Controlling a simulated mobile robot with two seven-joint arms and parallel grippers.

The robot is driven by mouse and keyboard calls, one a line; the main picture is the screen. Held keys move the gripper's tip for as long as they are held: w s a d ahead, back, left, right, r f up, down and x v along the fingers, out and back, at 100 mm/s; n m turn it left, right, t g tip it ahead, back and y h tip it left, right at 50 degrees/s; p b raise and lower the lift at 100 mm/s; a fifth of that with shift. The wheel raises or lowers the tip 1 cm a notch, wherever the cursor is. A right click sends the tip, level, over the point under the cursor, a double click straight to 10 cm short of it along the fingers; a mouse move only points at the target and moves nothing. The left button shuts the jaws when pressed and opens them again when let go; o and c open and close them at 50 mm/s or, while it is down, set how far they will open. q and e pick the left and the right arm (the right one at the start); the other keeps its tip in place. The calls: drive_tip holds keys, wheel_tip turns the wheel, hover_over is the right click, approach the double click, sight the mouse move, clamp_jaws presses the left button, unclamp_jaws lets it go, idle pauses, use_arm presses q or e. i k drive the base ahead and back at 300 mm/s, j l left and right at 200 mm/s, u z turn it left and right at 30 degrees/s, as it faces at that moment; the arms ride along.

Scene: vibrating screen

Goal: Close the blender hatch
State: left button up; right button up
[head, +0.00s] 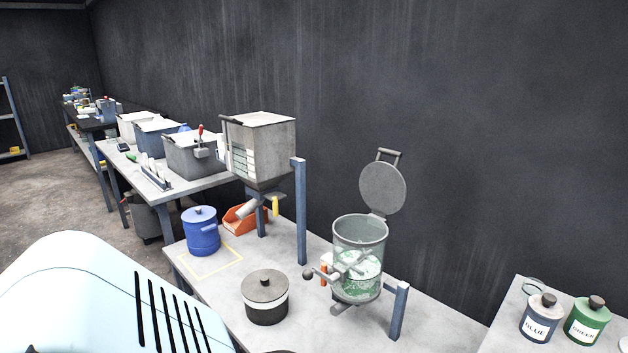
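The blender (359,262) is a clear cylindrical vessel with greenish-white contents, mounted between posts on the grey table. Its round grey hatch (383,188) stands open, upright above the rim and hinged at the back right, with a bar handle (389,155) at its top. A clamp-like lever with a dark knob (308,274) is on the front left of the vessel. Neither of my grippers shows in the head view.
A lidded black-and-white pot (266,304) stands left of the blender, and a blue lidded pot (202,236) and orange bin (240,219) stand farther back. Jars labelled BLUE (540,316) and GREEN (587,320) are at right. My light-blue body covers the lower left.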

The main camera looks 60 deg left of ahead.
sight(383, 188)
drive_tip(key=u, duration=1.4)
